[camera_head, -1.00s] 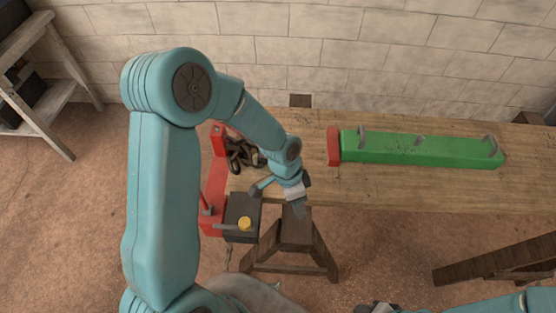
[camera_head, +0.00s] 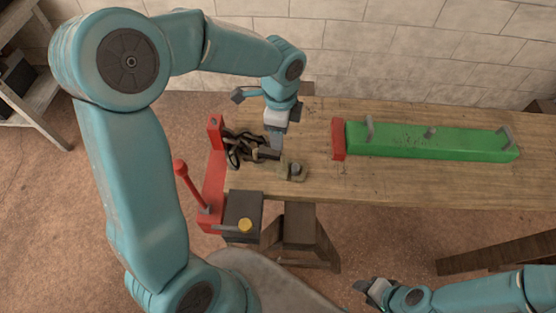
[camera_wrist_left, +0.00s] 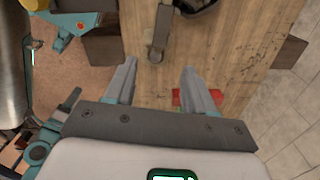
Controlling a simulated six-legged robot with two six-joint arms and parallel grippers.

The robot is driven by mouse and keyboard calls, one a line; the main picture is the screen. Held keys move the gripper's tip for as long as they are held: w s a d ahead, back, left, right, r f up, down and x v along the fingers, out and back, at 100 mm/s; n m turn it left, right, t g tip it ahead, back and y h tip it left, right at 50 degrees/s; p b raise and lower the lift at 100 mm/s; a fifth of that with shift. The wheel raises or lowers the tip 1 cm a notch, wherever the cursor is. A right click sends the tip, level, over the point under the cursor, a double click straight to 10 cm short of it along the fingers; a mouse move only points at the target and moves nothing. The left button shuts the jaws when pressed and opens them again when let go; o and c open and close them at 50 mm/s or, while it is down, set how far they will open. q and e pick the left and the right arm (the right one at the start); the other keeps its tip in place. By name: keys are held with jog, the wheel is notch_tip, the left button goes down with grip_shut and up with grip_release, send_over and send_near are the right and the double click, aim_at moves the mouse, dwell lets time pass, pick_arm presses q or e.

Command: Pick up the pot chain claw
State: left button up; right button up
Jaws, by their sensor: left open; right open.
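The pot chain claw shows in the head view as a dark tangle of chain (camera_head: 240,147) with olive-brown metal parts (camera_head: 292,171), lying on the bench top at its left end. In the left wrist view a brown bar with a rounded end (camera_wrist_left: 157,38) lies ahead of the fingers, with a dark piece at the top edge. My left gripper (camera_wrist_left: 160,82) is open and empty, its fingers pointing down over the bench; in the head view it (camera_head: 276,143) partly covers the claw. Whether it touches the claw cannot be told. My right gripper (camera_head: 372,288) is low, in front of the bench, well away from the claw.
A red clamp-like frame with a lever (camera_head: 186,183) and a dark box with a yellow knob (camera_head: 243,213) stand at the bench's left end. A green beam (camera_head: 430,142) with a red end lies at the right. Bare bench (camera_head: 318,150) lies between.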

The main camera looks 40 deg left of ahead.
aim_at(279, 154)
pick_arm(q)
jog(key=f, duration=0.8)
jog(key=shift+s+f, duration=0.2)
jog(key=shift+f, duration=0.15)
jog(key=f, duration=0.5)
jog(key=shift+w+a, duration=0.1)
jog(key=shift+a, duration=0.1)
jog(key=shift+r, duration=0.1)
grip_shut()
